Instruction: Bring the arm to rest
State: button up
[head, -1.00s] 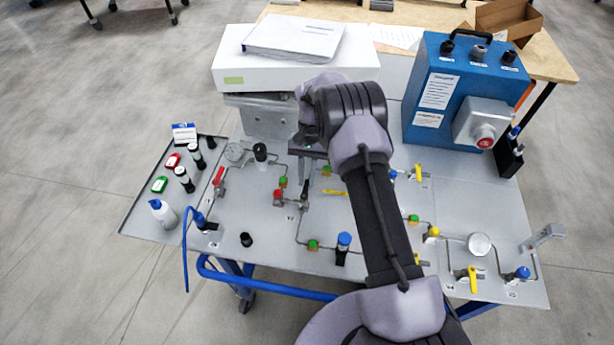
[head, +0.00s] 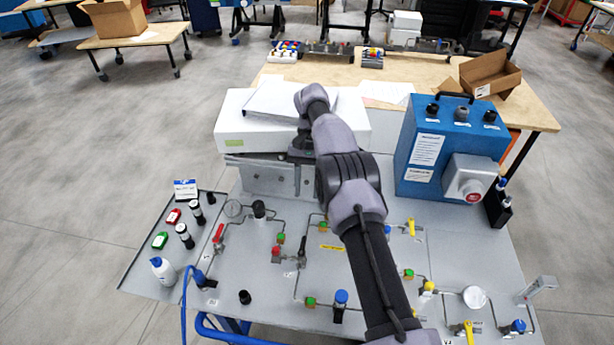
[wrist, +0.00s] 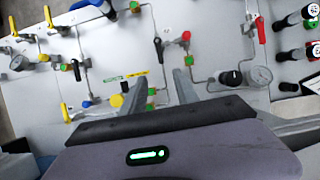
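My arm reaches forward from the bottom right of the head view over the analyser panel (head: 240,285). My gripper (head: 302,182) hangs fingers down in front of the white box (head: 240,135), above the back part of the panel. In the wrist view my gripper (wrist: 160,82) has its two grey fingers apart, with nothing held between them. The panel (wrist: 215,45) lies below with its tubing and valves.
A blue control box (head: 460,125) with a red button stands right of the arm. A side tray (head: 140,268) at left holds bottles (head: 163,270) and vials. A wooden table (head: 400,75) with an open cardboard box (head: 490,75) is behind. Floor is clear at left.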

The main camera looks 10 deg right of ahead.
jog(key=shift+p+v, duration=0.55)
jog(key=shift+v, duration=0.4)
